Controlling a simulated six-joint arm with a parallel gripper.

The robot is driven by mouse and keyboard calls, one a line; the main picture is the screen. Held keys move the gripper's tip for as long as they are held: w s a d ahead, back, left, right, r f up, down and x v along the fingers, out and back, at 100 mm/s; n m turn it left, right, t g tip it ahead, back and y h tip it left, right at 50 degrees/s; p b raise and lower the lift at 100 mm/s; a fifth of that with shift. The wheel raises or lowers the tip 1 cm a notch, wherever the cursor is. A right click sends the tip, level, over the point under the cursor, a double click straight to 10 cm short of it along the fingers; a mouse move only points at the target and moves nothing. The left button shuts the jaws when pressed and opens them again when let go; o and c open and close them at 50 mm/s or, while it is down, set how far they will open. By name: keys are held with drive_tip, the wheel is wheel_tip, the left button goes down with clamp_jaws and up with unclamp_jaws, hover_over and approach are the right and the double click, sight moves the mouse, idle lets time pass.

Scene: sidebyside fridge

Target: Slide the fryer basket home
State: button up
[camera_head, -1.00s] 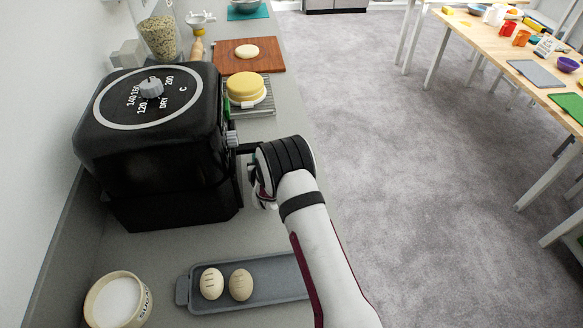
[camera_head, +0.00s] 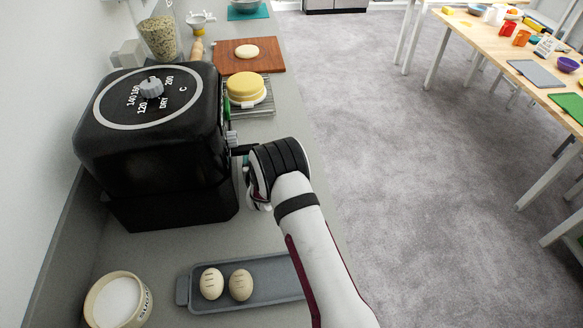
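The black air fryer (camera_head: 140,165) stands at the left on the grey counter, with a dial on its top. Its front faces right, towards my gripper. The fryer basket is mostly hidden inside the body and behind my wrist; a short dark piece (camera_head: 240,150), perhaps its handle, shows between the fryer front and my gripper. My gripper (camera_head: 252,175) is close against the fryer's front. Its fingers are largely hidden by my wrist, so I cannot tell whether they are open or shut, or whether they touch the handle.
A grey tray (camera_head: 265,268) with two scored dough balls and a sugar bowl (camera_head: 118,300) lie nearer the camera. A cheese wheel (camera_head: 246,88) on a wire rack and a wooden board (camera_head: 270,60) stand beyond the fryer. Open floor lies right of the counter.

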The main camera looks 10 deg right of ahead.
drive_tip(key=v, duration=1.5)
drive_tip(key=shift+s+r, duration=0.15)
drive_tip(key=shift+s, duration=0.2)
drive_tip(key=s+d+r+m+g, duration=0.2)
drive_tip(key=s+r+g, duration=0.2)
drive_tip(key=s, duration=0.7)
drive_tip(key=s+d+r+m+g+y, duration=0.1)
drive_tip(key=s+r+g, duration=0.4)
drive_tip(key=s, duration=0.7)
drive_tip(key=s+d+r+m+g, duration=0.2)
drive_tip(key=s+d+r+g, duration=0.1)
drive_tip(key=s, duration=0.8)
drive_tip(key=shift+s+r+m+g+y, duration=0.3)
drive_tip(key=shift+r+g+y, duration=0.1)
drive_tip(key=shift+r+g, duration=0.35)
drive_tip(key=shift+c, duration=0.2)
